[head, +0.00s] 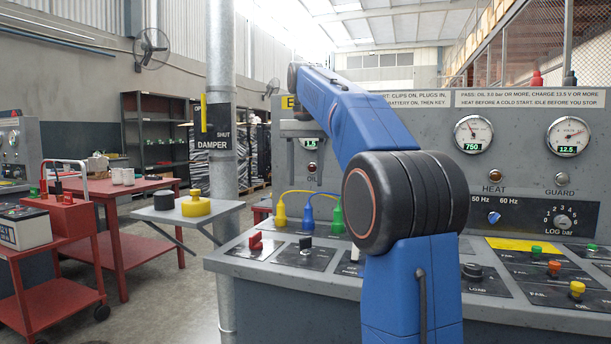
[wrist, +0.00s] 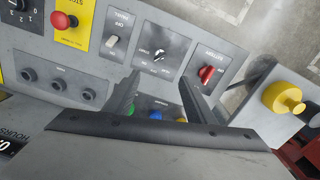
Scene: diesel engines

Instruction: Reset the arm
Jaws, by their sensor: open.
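My arm (head: 402,212) is blue with dark joints. It rises in front of the console in the head view and bends over to the upper left. My gripper (wrist: 159,78) is open and empty in the wrist view, its two dark fingers spread above the console. Green (wrist: 131,110), blue (wrist: 155,115) and yellow (wrist: 181,119) plugs show beyond the fingers; I cannot tell any contact. In the head view my arm hides part of the panel and console.
The console (head: 238,262) carries a red switch (head: 255,241), a key switch, gauges and coloured knobs. A damper post (head: 222,150) stands at the left. A red trolley (head: 75,215) stands farther left.

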